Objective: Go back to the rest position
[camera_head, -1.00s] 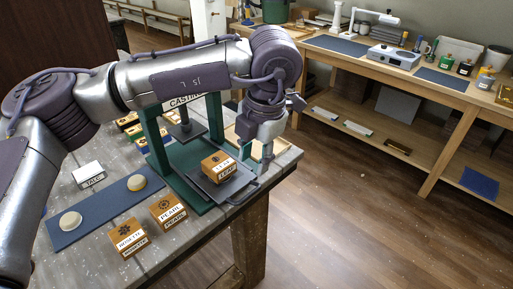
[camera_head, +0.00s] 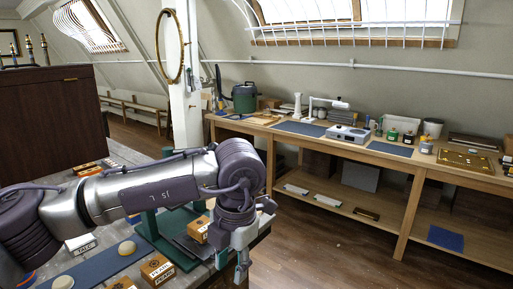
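My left gripper (camera_head: 234,262) hangs pointing down at the right end of the grey workbench (camera_head: 124,155). Its fingers look apart, with nothing seen between them. Just left of it, a wooden block (camera_head: 199,230) sits on the dark plate of a green press frame (camera_head: 157,238). My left arm crosses in front of the bench and hides much of the press. My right gripper is not in view.
A blue mat (camera_head: 99,268) with pale round pieces, a TALC label (camera_head: 81,243) and labelled wooden blocks (camera_head: 158,270) lie on the near bench. A long wooden side bench (camera_head: 391,156) holds a scale (camera_head: 348,135) and jars. Wooden floor between the benches is clear.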

